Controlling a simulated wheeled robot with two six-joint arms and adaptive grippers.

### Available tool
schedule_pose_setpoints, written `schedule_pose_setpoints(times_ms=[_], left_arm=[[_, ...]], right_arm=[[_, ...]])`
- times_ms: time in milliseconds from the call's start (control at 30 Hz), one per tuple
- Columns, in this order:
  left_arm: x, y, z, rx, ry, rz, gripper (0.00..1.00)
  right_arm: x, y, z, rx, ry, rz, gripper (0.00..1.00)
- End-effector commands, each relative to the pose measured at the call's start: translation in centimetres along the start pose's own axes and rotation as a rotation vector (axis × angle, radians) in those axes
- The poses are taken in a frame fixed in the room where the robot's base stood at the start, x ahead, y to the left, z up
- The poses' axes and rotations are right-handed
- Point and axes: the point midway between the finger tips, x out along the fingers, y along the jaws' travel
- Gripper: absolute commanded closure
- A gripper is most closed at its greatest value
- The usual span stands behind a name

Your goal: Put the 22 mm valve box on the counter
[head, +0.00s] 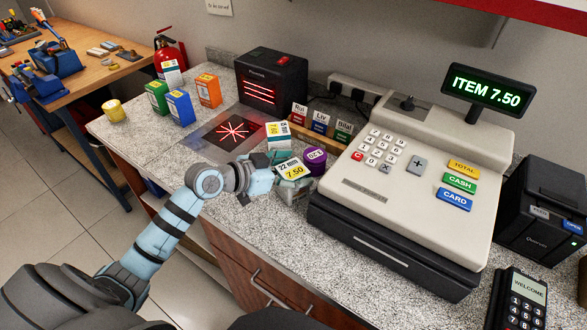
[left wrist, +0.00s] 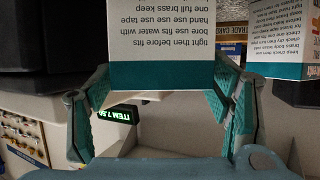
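The 22 mm valve box (head: 291,171) is white and teal, with a yellow label reading 22 and 7.50. My left gripper (head: 270,172) is shut on it over the counter (head: 232,222), in front of the cash register. In the left wrist view the box (left wrist: 160,45) sits between the two fingers (left wrist: 160,100), with a finger against each side. I cannot tell whether its underside touches the counter. A similar white and teal box (head: 279,136) stands just behind it and also shows in the left wrist view (left wrist: 290,40). My right gripper is not in view.
A purple roll (head: 315,159) lies close to the held box's right. The cash register (head: 410,180) fills the right; its display (head: 487,88) reads ITEM 7.50. A scanner (head: 270,80) with a dark glass plate (head: 222,131) and several coloured boxes stand behind. The counter's front left is bare.

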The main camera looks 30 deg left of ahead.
Motion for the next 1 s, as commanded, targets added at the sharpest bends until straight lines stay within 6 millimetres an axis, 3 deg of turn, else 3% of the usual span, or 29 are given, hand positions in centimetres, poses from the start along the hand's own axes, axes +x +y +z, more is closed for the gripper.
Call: schedule_pose_setpoints(times_ms=[367,600,800,1000], left_arm=[[-0.9,-0.1,-0.4,0.003,-0.001,-0.003,0.27],[-6.2,0.0,-0.2,0.009,-0.01,0.001,0.27],[-10.6,0.0,-0.7,0.002,-0.013,-0.001,0.27],[-12.2,0.1,-0.6,-0.001,-0.003,0.002,0.27]], right_arm=[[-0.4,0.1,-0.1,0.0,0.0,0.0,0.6],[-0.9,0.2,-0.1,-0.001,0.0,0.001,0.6],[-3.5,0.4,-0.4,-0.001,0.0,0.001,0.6],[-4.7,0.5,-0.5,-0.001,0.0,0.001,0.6]])
